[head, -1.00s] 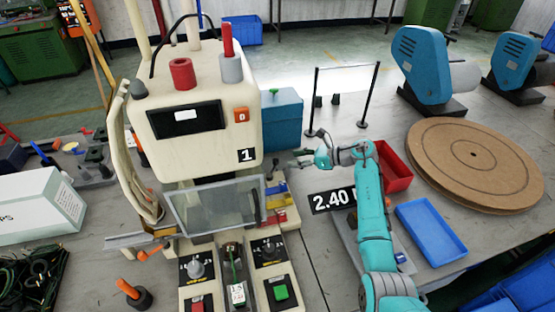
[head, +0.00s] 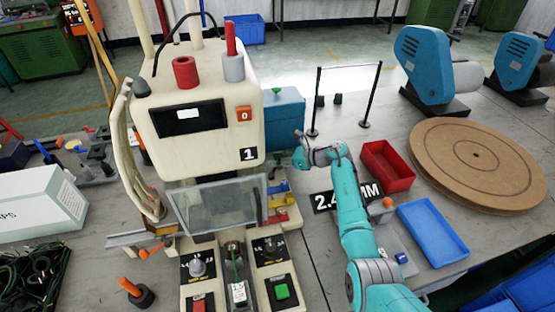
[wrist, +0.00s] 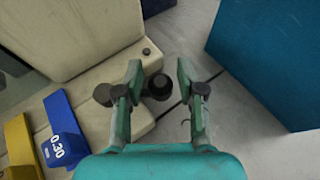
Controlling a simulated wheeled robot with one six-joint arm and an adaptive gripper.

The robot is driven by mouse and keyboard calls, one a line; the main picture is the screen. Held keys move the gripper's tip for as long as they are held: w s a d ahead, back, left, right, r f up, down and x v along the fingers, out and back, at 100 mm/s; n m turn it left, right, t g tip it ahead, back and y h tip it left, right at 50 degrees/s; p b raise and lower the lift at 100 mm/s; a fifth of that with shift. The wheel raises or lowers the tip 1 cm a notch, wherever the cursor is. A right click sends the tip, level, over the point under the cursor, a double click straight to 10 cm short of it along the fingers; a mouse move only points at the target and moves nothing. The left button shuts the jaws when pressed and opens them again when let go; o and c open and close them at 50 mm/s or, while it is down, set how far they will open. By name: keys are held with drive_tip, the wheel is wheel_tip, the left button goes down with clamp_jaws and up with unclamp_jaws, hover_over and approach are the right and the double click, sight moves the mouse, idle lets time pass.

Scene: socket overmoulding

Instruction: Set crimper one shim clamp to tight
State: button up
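Crimper one (head: 205,90) is the beige machine with a "1" label, at the left of the head view. In the wrist view its beige base (wrist: 85,95) carries a dark clamp-like part with round knobs (wrist: 159,87), which I take for the shim clamp. My gripper (wrist: 160,72) is open, and the dark knob shows between its two green fingers; I cannot tell whether they touch it. A blue shim marked 0.30 (wrist: 63,130) and a yellow shim (wrist: 20,145) lie to its left. In the head view my gripper (head: 304,150) is right of the crimper, its fingers unclear.
A blue box (head: 284,120) stands close behind my gripper; its wall also fills the right of the wrist view (wrist: 270,60). A red tray (head: 388,168), a blue tray (head: 433,232) and a 2.40 MM label (head: 325,202) lie to the right.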

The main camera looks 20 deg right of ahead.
clamp_jaws()
drive_tip(key=shift+d, duration=0.1)
drive_tip(key=shift+s+d+m+t+h, duration=0.4)
drive_tip(key=shift+m+t+h, duration=0.35)
drive_tip(key=shift+m+h, duration=0.25)
drive_tip(key=shift+s+d+m+t+h, duration=0.25)
drive_tip(key=shift+s+m+t+h, duration=0.2)
drive_tip(key=shift+m+t+h, duration=0.5)
drive_tip(key=shift+s+d+m+t+h, duration=0.4)
drive_tip(key=shift+m+t+h, duration=0.2)
drive_tip(key=shift+m+h, duration=0.4)
drive_tip(key=shift+s+m, duration=0.1)
drive_tip(key=shift+m, duration=0.15)
drive_tip(key=shift+o, duration=2.2)
unclamp_jaws()
drive_tip(key=shift+r, duration=0.1)
